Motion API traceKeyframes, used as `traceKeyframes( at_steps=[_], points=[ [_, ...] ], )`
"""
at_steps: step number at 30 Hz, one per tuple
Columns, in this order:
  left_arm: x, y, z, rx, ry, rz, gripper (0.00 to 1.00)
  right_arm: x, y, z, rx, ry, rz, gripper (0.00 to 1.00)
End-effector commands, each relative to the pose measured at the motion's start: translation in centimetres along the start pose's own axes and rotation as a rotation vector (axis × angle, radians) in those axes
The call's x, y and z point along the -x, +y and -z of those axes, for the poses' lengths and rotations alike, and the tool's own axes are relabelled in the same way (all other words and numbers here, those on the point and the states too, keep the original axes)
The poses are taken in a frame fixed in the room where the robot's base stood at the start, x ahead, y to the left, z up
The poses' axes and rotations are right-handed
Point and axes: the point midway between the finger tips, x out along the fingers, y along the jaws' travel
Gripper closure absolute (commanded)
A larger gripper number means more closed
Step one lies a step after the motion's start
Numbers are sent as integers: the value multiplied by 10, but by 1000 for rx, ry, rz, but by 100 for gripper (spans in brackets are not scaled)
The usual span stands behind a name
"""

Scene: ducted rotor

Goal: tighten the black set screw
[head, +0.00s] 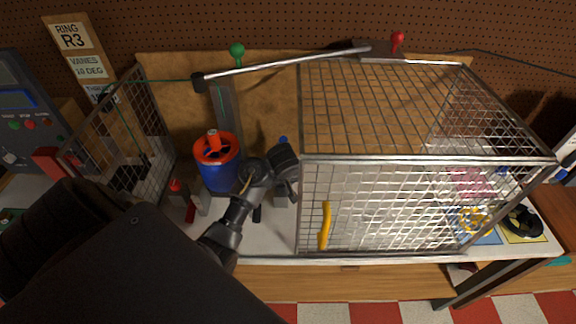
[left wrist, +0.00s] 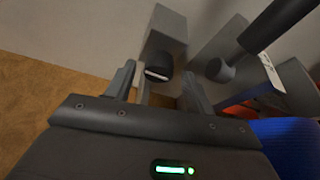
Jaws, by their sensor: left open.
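My left gripper (head: 289,186) is open over the bench, just right of the ducted rotor (head: 218,172), a blue cylinder with an orange-red rim. The left wrist view shows its two fingers apart (left wrist: 160,85). A short black rounded piece (left wrist: 158,69) on a grey block (left wrist: 167,30) shows between them; I cannot tell whether the fingers touch it. A second black piece (left wrist: 220,69) and a thick black rod (left wrist: 275,22) are to the right. I cannot tell for sure which black piece is the set screw. My right gripper is not in view.
A wire cage (head: 380,160) with a yellow handle (head: 325,225) stands close right of my gripper. An open mesh panel (head: 120,150) is at left. A metal bar (head: 290,63) crosses above. Red-handled (head: 176,186) and grey pieces sit left of the rotor.

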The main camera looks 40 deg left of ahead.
Motion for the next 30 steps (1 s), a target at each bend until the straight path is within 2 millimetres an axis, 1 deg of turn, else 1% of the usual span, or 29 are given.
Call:
traceKeyframes(
  at_steps=[1, 4, 13, 23, 24, 30],
  points=[
    [-4, -2, 0, 1, -1, 3, 47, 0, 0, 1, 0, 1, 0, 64],
    [-8, -4, -1, 4, -1, 2, 47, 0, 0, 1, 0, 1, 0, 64],
    [-10, -2, -1, 2, -1, 1, 47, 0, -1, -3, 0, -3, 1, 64],
    [-10, -3, -1, 4, -1, 1, 90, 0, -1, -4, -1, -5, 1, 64],
    [-10, -4, -1, 4, -1, 1, 91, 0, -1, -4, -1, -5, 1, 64],
    [-10, -4, -1, -11, -1, -5, 91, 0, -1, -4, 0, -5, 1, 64]
  ],
)
